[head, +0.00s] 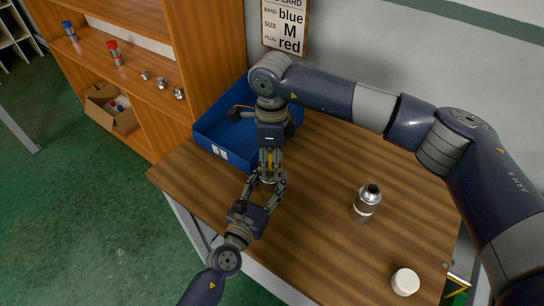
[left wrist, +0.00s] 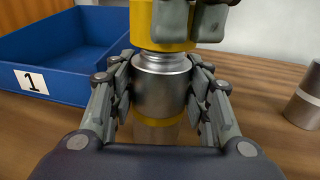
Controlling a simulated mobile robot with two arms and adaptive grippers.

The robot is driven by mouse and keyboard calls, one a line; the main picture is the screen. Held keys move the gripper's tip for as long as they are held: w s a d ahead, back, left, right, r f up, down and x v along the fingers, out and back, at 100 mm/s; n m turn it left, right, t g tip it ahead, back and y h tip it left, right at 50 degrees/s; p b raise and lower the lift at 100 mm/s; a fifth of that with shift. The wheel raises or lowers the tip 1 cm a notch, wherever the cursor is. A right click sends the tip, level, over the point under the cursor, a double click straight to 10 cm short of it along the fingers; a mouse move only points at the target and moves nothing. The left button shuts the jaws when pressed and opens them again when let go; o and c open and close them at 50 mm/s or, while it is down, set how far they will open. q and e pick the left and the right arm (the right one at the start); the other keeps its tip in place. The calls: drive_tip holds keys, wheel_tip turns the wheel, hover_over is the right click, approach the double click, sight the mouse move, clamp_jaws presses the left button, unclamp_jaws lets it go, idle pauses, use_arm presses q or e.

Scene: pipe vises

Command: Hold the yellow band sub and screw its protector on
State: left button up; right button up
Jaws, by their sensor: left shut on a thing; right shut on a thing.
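The yellow band sub (left wrist: 165,92) is a silver cylinder with a yellow band low on its body and a thread at its top. It stands upright between the fingers of my left gripper (head: 267,184), which is shut on it from the front. The yellow protector (left wrist: 146,22) is above the sub, lined up with it. Some silver thread shows below the protector's rim, and I cannot tell how far it is engaged. My right gripper (head: 270,164) points down and is shut on the protector. Its fingers hide part of the protector in the left wrist view.
A blue tray (head: 212,146) labelled 1 stands close behind the grippers. A silver bottle-shaped sub (head: 366,202) and a white cap (head: 405,282) stand on the wooden table (head: 325,235) to the right. A card (head: 287,28) reads blue, M, red. Shelves stand at the left.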

drive_tip(key=shift+f, duration=0.55)
idle(0.5)
